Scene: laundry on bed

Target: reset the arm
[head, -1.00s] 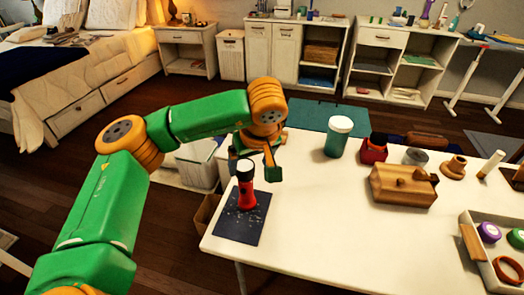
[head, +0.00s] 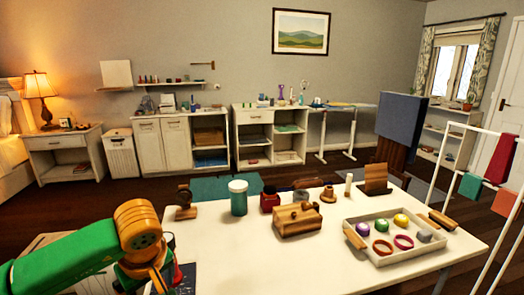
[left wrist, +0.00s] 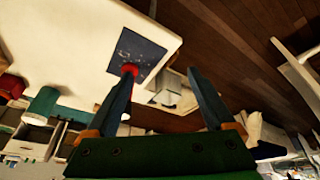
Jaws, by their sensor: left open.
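My left arm reaches in from the lower left of the head view, and its gripper (head: 158,284) is cut off by the bottom edge. In the left wrist view the left gripper (left wrist: 161,72) has its two fingers spread apart with nothing between them. A red flashlight (left wrist: 128,69) stands on a dark speckled mat (left wrist: 137,50) near the table corner, partly behind one finger. In the head view the mat (head: 188,280) shows only as a strip beside my arm, and the flashlight is mostly hidden. My right gripper is not in view.
The white table (head: 255,260) holds a teal jar (head: 238,198), a wooden box (head: 297,220) and a tray (head: 385,259) with coloured lids and rings. A drying rack (head: 478,160) stands at the right. The table's front middle is clear.

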